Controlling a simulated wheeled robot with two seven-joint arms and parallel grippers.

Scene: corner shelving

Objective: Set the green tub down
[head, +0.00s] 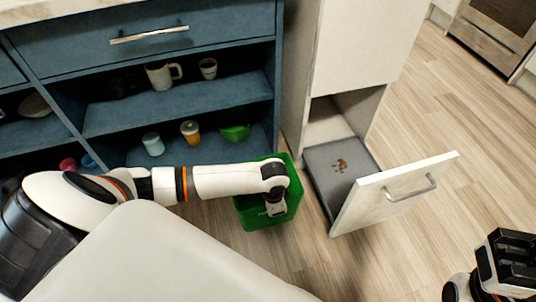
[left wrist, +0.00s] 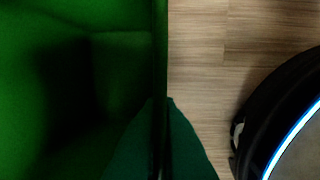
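The green tub (head: 262,222) is an open-topped box in front of the blue shelving, left of the pulled-out drawer. My left gripper (head: 276,208) reaches down at its near right side. In the left wrist view, the tub's wall (left wrist: 160,60) runs between the two dark green fingertips (left wrist: 163,140), one inside and one outside, and they are shut on it. The visible inside of the tub looks empty. I cannot tell whether its base touches the floor. My right gripper (head: 515,262) is at the lower right, away from the tub; its finger gap is unclear.
The open drawer (head: 345,205), holding small brown pieces (head: 340,165), juts out right of the tub. The blue shelving (head: 180,106) behind holds a mug (head: 162,75), cups and a green bowl (head: 235,132). The wooden floor (head: 430,115) is clear to the right.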

